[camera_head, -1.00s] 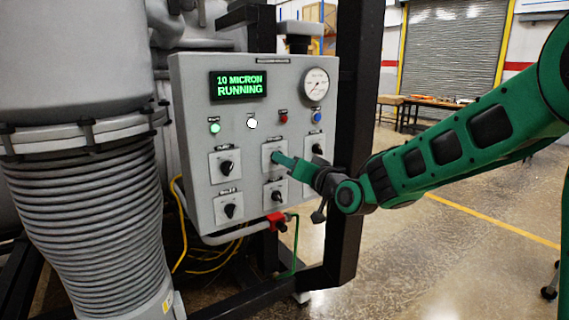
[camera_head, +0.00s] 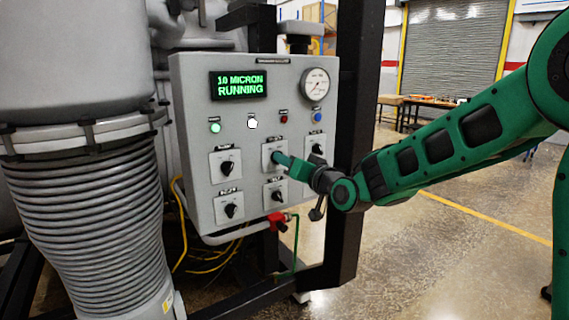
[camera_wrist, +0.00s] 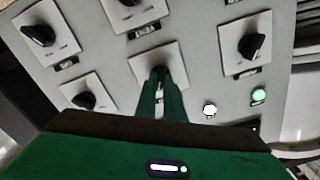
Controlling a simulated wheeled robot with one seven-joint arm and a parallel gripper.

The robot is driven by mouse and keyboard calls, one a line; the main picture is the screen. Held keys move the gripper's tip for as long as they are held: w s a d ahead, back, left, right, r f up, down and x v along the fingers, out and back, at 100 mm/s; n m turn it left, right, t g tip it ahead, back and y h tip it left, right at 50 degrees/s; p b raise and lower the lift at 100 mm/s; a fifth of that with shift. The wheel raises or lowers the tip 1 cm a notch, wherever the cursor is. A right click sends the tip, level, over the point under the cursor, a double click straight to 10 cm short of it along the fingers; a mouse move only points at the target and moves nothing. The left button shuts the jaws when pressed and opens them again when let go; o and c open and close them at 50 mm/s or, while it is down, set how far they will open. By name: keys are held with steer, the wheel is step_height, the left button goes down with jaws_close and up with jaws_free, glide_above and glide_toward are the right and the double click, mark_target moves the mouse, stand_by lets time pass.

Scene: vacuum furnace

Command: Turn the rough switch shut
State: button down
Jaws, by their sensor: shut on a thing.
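The grey control panel (camera_head: 192,100) carries several black rotary switches on pale square plates. My green gripper (camera_head: 277,157) reaches in from the right, its fingers at the upper middle switch, whose plate (camera_head: 268,147) shows around them. In the wrist view, my gripper (camera_wrist: 160,80) is shut on that switch's knob, and the plate (camera_wrist: 143,66) lies behind the fingertips. The fingers hide most of the knob, so its angle cannot be told. The switch labels are too small to read, so I cannot confirm by label which is the rough switch.
Neighbouring switches sit close by: upper left (camera_head: 227,168), lower left (camera_head: 231,210), lower middle (camera_head: 277,195) and upper right (camera_head: 317,150). The display (camera_head: 238,85) reads "10 MICRON RUNNING". A green light (camera_head: 215,128) is lit. A black post (camera_head: 349,120) stands right of the panel.

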steer(key=n, duration=1.1)
steer(key=shift+f, duration=0.15)
steer(key=shift+n, duration=0.4)
steer(key=c, duration=1.9)
jaws_free()
steer(key=shift+o, duration=0.2)
steer(key=shift+s, duration=0.1)
steer(key=v, duration=1)
steer(key=shift+s+d, duration=0.25)
steer(key=shift+d, duration=0.05)
